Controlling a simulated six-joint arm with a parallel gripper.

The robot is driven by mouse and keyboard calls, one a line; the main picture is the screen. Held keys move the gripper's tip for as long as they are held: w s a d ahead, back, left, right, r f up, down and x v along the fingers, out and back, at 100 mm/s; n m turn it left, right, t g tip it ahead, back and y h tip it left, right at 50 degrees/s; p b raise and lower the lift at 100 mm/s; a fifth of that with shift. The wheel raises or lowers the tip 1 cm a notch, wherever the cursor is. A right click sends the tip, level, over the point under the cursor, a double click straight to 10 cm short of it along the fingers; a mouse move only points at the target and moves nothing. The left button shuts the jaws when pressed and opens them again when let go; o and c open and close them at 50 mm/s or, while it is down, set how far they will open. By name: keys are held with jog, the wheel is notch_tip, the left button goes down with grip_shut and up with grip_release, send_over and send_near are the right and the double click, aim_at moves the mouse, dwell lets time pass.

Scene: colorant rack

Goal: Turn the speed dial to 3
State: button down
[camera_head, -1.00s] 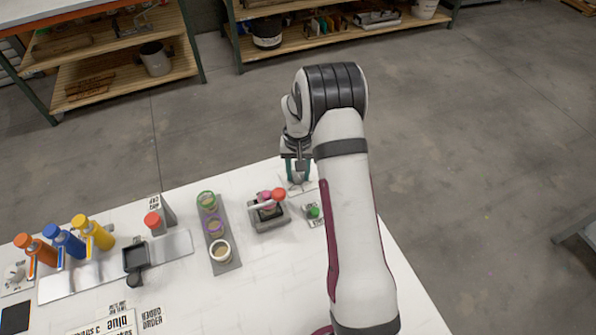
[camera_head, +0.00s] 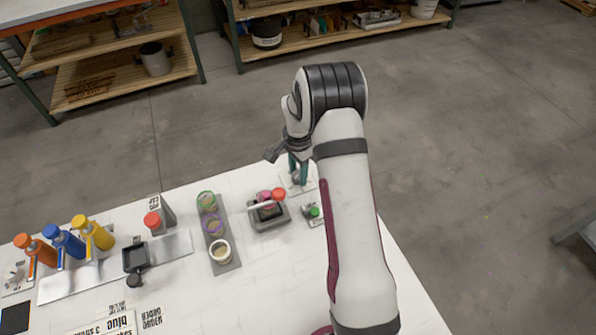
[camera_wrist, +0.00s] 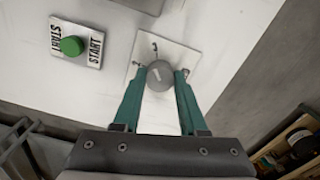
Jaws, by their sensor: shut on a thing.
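The speed dial (camera_wrist: 160,75) is a round grey knob with a light pointer mark, set on a white square plate (camera_wrist: 148,44) with small dark marks around it. In the wrist view my gripper (camera_wrist: 163,70) has its two green fingers closed on either side of the dial, and the pointer mark shows between them. The marks are too small to read. In the head view my gripper (camera_head: 298,176) reaches down to the dial at the far right corner of the white table, and the dial is mostly hidden by the fingers.
A green START button (camera_wrist: 71,46) sits beside the dial plate; it also shows in the head view (camera_head: 314,212). A grey device with a red knob (camera_head: 278,194) stands to the left. Cups on a grey strip and coloured bottles (camera_head: 65,240) stand farther left.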

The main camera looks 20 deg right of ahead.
aim_at(298, 175)
jog(key=shift+m, duration=1)
jog(key=shift+c, duration=2.2)
grip_release()
notch_tip(298, 175, up, 16)
jog(key=shift+f, duration=0.1)
